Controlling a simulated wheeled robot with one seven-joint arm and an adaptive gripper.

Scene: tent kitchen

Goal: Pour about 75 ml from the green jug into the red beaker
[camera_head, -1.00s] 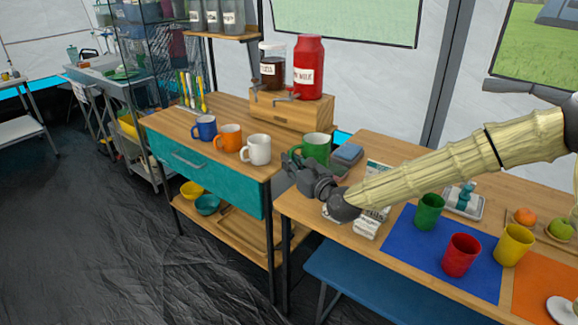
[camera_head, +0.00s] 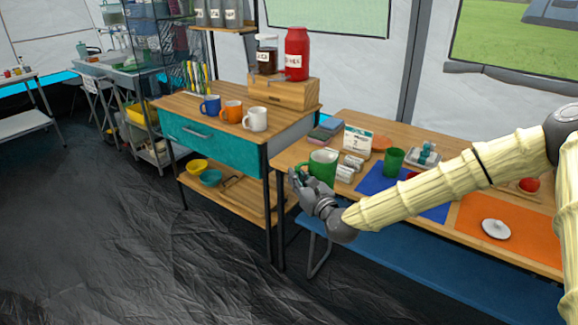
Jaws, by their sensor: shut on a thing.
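The green jug (camera_head: 322,164), with a pale inside, is upright at the near left corner of the right-hand table. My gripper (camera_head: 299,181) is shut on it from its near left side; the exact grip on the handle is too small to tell. What the jug holds cannot be seen. The red beaker (camera_head: 411,175) stands on the blue mat (camera_head: 376,181), to the right of the jug. Only a sliver of it shows above my arm, which hides the rest.
A green cup (camera_head: 393,162) stands on the blue mat near the beaker. White cartons (camera_head: 349,167) and a calendar (camera_head: 358,139) stand between jug and mat. An orange mat (camera_head: 472,219) with a white saucer (camera_head: 495,229) lies right. A blue bench (camera_head: 400,250) is below.

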